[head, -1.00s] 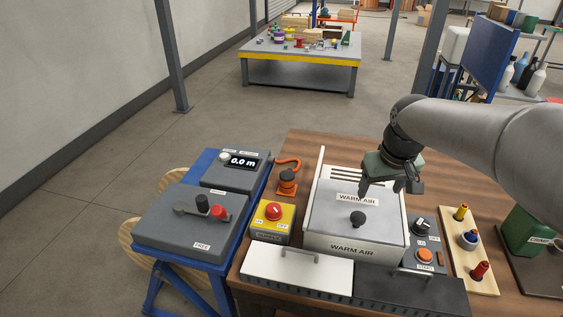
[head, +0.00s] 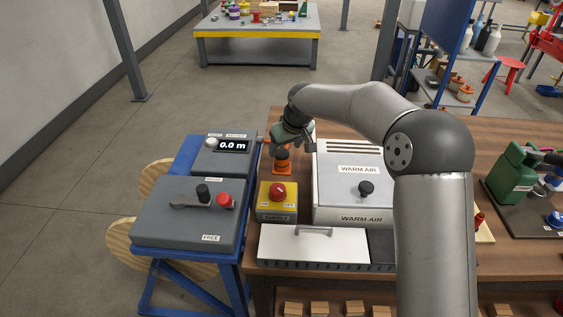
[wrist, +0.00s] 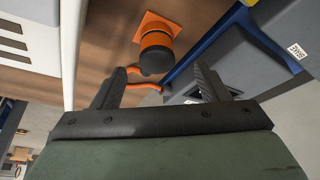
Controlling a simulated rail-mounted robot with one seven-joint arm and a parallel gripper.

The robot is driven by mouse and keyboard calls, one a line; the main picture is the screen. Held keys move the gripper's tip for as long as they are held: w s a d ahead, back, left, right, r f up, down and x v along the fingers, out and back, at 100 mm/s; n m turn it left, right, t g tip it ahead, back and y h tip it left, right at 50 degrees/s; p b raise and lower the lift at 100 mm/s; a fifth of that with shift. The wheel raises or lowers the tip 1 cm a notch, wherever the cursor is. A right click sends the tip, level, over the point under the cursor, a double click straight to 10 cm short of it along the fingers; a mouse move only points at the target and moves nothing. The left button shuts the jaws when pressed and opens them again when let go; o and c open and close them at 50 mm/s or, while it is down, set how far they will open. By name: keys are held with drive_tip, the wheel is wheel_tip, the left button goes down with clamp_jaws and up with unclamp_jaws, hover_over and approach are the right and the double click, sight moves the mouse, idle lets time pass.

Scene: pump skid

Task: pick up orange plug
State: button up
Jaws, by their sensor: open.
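The orange plug (head: 282,167) stands on the wooden bench between the grey meter box and the WARM AIR box. In the wrist view the plug (wrist: 156,44) shows an orange body, a dark cap and an orange square base, with an orange cable curving beside it. My gripper (head: 287,142) is above and just behind the plug in the head view, partly hiding its top. In the wrist view my gripper (wrist: 158,82) is open and empty. The plug lies beyond the fingertips, roughly centred between them, apart from both fingers.
The WARM AIR box (head: 341,190) stands close on the right. A yellow box with a red button (head: 277,201) is in front of the plug. The grey meter box (head: 222,157) on a blue stand (head: 160,253) is close on the left.

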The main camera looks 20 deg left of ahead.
sight(283, 154)
drive_tip(key=shift+w+p+x, duration=0.15)
drive_tip(key=shift+p+x, duration=0.1)
drive_tip(key=shift+x, duration=1.35)
drive_tip(key=shift+w+p+x, duration=0.15)
drive_tip(key=shift+p+x, duration=0.1)
drive_tip(key=shift+x, duration=1.35)
drive_tip(key=shift+d, duration=0.1)
drive_tip(key=shift+r, duration=0.1)
drive_tip(key=c, duration=1.2)
wheel_tip(283, 154, up, 10)
drive_tip(key=shift+b, duration=0.3)
drive_tip(key=shift+d+r, duration=0.1)
